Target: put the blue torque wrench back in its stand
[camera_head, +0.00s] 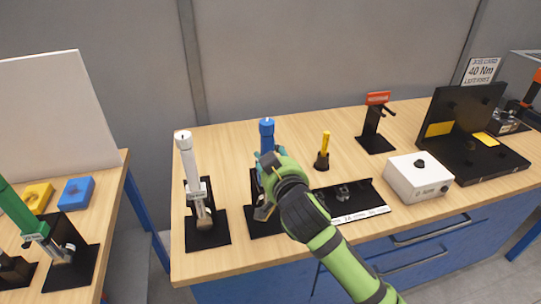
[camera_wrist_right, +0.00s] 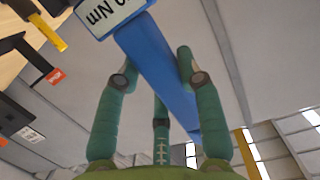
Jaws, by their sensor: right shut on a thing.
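The blue torque wrench (camera_head: 267,131) is upright, handle up, at a black stand (camera_head: 262,229) on the middle table. My right gripper (camera_head: 266,163) is shut on its blue handle. In the right wrist view the blue handle (camera_wrist_right: 158,72) lies between the green fingers (camera_wrist_right: 155,72), with a white "Nm" label plate (camera_wrist_right: 103,14) beside it. My gripper and arm hide much of the wrench's lower part and the stand, so I cannot tell whether the wrench is fully seated. My left gripper is not in view.
A white torque wrench (camera_head: 187,160) stands in its own stand just left. A yellow-handled tool (camera_head: 325,146), a black tray (camera_head: 352,200) and a white box (camera_head: 418,177) are to the right. A green wrench (camera_head: 22,215) stands on the left table. Bare tabletop lies behind the stands.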

